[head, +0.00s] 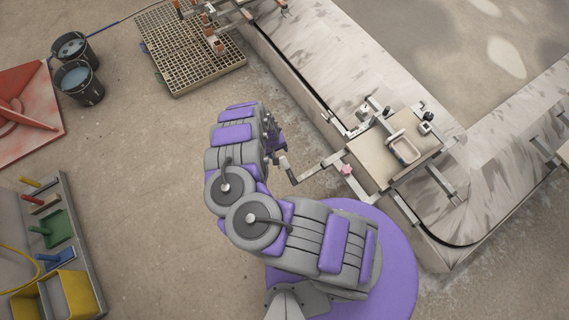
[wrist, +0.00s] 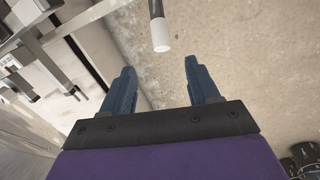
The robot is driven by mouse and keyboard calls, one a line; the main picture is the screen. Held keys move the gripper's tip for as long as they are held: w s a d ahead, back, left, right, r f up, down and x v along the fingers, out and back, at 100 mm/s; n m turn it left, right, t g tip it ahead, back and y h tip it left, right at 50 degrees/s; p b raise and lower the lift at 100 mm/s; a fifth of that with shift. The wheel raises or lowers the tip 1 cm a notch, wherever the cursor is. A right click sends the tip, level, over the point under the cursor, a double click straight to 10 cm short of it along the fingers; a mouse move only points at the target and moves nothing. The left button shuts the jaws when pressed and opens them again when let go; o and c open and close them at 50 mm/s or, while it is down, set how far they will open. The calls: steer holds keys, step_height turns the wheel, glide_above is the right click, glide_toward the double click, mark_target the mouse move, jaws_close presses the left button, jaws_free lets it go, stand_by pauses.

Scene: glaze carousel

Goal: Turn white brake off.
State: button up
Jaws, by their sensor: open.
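In the wrist view a dark rod with a white end (wrist: 161,34), which looks like the white brake lever, points toward my gripper. My gripper (wrist: 159,68) is open, with its two blue fingers apart and nothing between them. The white end sits beyond the fingertips, roughly in line with the gap, and does not appear touched. In the head view my gripper (head: 274,148) is partly hidden by my arm, left of the carousel's near edge. A lever arm (head: 313,172) reaches from the carousel toward it. I cannot tell the brake's setting.
The carousel (head: 300,75) runs along the right, carrying a board (head: 372,160) with a small tray (head: 404,150). A pink knob (head: 347,169) is near its edge. A floor grate (head: 190,50), buckets (head: 78,82) and a tool rack (head: 75,225) stand left. Open floor lies between.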

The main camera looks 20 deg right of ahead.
mark_target(284, 162)
steer(key=b+x, duration=0.7)
steer(key=x, duration=0.9)
steer(key=shift+s+f, duration=0.1)
steer(key=shift+f, duration=0.15)
steer(key=shift+a, duration=0.1)
jaws_close()
